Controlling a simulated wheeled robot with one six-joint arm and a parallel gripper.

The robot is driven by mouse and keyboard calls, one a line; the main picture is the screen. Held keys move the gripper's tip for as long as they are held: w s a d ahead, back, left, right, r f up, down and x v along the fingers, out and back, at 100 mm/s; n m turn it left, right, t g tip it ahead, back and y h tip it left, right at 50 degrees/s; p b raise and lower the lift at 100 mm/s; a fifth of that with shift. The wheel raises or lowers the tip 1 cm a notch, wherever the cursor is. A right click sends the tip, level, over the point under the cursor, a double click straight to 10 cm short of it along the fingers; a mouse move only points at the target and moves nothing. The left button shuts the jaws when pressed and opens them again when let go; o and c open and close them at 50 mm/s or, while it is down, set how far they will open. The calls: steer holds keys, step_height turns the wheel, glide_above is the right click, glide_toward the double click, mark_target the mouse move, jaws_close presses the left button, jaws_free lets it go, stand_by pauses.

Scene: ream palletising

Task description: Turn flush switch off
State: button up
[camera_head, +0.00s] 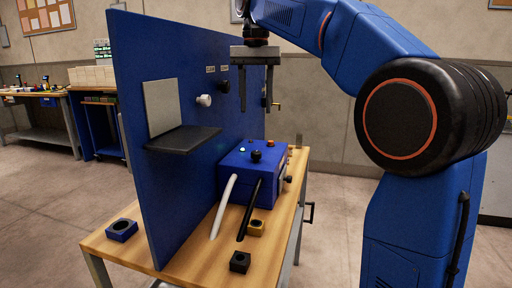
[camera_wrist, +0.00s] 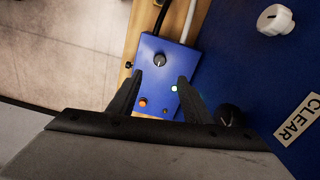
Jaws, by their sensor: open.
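No legible label reads flush, so I cannot tell which control is the flush switch. The upright blue panel (camera_head: 165,110) carries a white knob (camera_head: 204,100) and a black knob (camera_head: 224,87) under small unreadable labels. In the wrist view the white knob (camera_wrist: 275,19) is at top right, near a label reading CLEAR (camera_wrist: 298,119). A blue control box (camera_head: 236,183) has a black knob (camera_wrist: 160,60), a lit green lamp (camera_wrist: 174,88) and an orange button (camera_wrist: 143,101). My gripper (camera_head: 256,100) is open and empty, pointing down above the box, apart from it.
The wooden bench (camera_head: 190,268) holds a white hose (camera_head: 222,205), a black hose (camera_head: 249,208) and small blocks with round holes. A black shelf (camera_head: 183,139) juts from the panel. Open floor lies left of the bench; other benches stand behind.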

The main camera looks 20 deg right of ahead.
mark_target(256, 152)
step_height(256, 152, down, 13)
steer(key=shift+f, duration=0.2)
stand_by(0.3)
steer(key=c, duration=1.1)
